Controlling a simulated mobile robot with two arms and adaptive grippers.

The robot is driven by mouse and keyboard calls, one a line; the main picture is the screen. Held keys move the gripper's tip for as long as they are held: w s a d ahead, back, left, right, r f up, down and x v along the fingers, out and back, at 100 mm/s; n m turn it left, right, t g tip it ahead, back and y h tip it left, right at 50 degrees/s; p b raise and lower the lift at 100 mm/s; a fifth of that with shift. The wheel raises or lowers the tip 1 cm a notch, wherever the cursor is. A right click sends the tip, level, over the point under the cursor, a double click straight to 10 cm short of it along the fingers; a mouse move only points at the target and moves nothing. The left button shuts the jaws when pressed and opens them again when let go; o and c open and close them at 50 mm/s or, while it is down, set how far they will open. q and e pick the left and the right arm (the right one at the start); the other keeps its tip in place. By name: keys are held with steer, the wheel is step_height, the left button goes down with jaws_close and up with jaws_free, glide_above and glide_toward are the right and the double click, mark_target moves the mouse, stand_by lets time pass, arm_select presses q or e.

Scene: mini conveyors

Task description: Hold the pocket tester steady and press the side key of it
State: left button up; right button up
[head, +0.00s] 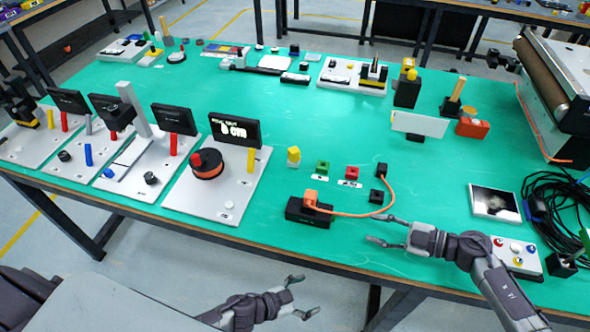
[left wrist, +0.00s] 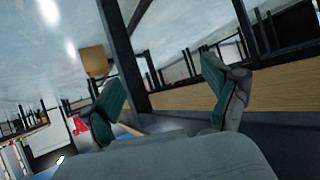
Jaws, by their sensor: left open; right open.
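I cannot tell for sure which thing is the pocket tester. A small orange-red box (head: 472,127) lies at the right rear of the green table and may be it; no side key can be made out. My right gripper (head: 380,228) is open and empty over the front part of the table, well in front of that box. My left gripper (head: 303,296) is open and empty, low in front of the table's front edge. Its two spread fingers also show in the left wrist view (left wrist: 162,95), with only floor and furniture beyond them.
A black block (head: 308,213) with an orange plug and cable stands left of my right gripper. Panels with black screens (head: 235,130) line the left side. A white plate (head: 419,124) stands beside the orange-red box. A button box (head: 517,255) and coiled black cable (head: 550,205) lie at right.

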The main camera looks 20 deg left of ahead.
arm_select(q)
steer(key=s+d+r+m+g+h, duration=0.2)
steer(key=d+r+h, duration=0.15)
steer(key=r, duration=0.25)
steer(key=s+d+r+m+g+h, duration=0.1)
steer(key=s+d+r+m+h, duration=0.15)
steer(key=d+r, duration=0.3)
steer(key=w+r+m+g+h, duration=0.15)
steer(key=w+r+m, duration=0.35)
steer(key=r, duration=0.7)
steer(key=w+r+m+g+h, duration=0.15)
steer(key=w+r+m, duration=0.4)
steer(key=r, duration=0.65)
steer(key=m+g+y, duration=0.3)
steer(key=m+y, duration=1.4)
steer(key=m, duration=1.2)
glide_above(295, 204)
step_height(295, 204, down, 4)
step_height(295, 204, down, 13)
steer(key=shift+s, duration=0.1)
